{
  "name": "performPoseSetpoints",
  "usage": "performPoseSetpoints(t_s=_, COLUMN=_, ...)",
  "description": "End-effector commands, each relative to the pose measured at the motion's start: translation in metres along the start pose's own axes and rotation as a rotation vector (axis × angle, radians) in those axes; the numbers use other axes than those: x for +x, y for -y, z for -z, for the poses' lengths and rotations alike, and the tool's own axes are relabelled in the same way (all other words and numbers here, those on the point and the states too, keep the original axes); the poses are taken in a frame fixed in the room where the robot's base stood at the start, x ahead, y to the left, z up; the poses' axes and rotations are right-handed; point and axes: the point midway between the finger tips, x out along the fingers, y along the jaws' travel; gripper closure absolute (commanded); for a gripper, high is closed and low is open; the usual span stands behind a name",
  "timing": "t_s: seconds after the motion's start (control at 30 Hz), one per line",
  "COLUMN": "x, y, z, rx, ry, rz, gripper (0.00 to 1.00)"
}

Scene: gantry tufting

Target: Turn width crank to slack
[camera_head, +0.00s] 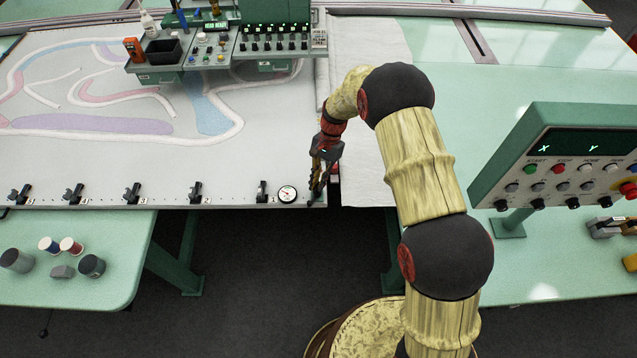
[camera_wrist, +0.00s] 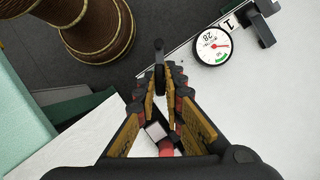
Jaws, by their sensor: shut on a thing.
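My gripper (camera_head: 318,188) is at the front edge of the white tufting frame, with its jaws pointing down, just right of the round gauge (camera_head: 287,194). In the wrist view my gripper (camera_wrist: 162,80) has its fingers closed around a dark, upright part with a rounded end, which looks like the width crank (camera_wrist: 158,48). The fingers hide most of the crank. The gauge also shows in the wrist view (camera_wrist: 212,46), with a white face, a red needle toward the right and a small green zone at its lower part.
Several black clamps (camera_head: 133,194) line the frame's front edge, the closest beside the gauge (camera_head: 262,190). A control panel (camera_head: 555,165) stands at right. Yarn spools (camera_head: 72,246) sit on the left table (camera_head: 120,275). A tool carriage (camera_head: 272,40) spans the back.

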Motion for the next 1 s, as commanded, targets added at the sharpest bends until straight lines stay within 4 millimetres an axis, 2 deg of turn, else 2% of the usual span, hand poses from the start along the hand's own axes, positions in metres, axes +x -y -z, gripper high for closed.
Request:
performPoseSetpoints(t_s=0.5, x=0.0001, y=0.0038, z=-0.0002, rx=-0.396, ry=-0.002, rz=-0.163, gripper=1.00)
performPoseSetpoints(t_s=1.0, x=-0.0005, y=0.0044, z=-0.0006, rx=-0.535, ry=-0.003, rz=-0.220, gripper=1.00)
